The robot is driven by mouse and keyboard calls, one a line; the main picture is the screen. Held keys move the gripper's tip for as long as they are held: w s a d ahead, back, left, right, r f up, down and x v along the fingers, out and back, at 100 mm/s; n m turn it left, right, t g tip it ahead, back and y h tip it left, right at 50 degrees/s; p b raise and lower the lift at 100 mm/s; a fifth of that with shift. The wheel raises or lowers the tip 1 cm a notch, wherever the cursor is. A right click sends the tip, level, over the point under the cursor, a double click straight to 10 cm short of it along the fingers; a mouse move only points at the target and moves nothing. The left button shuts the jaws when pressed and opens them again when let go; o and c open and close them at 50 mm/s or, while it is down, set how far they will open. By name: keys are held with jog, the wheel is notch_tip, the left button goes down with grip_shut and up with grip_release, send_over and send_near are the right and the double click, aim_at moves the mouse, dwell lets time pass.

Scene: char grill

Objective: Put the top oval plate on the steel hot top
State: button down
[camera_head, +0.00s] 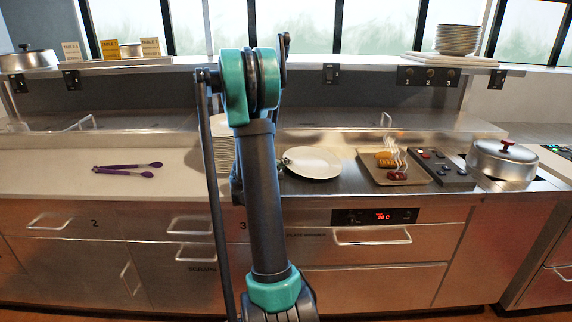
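A white oval plate (315,163) is over the steel hot top (345,190), just right of my arm. I cannot tell whether it rests on the steel or is held slightly above it. A stack of white plates (222,150) stands behind my arm, mostly hidden by it. My gripper (286,161) is largely hidden behind my arm link. A small dark part of it shows at the plate's left edge, and its fingers cannot be made out.
Purple-handled tongs (128,169) lie on the pale counter at left. A tray with steaming food (393,167), a dark box with knobs (440,167) and a lidded pot (502,160) stand right of the plate. A shelf (360,63) runs above, with another plate stack (458,40).

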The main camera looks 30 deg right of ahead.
jog(key=c, duration=2)
grip_release()
jog(key=shift+a+r, duration=0.15)
jog(key=shift+a, duration=0.05)
jog(key=v, duration=1.1)
jog(key=shift+s+a, duration=0.15)
jog(key=shift+a, duration=0.15)
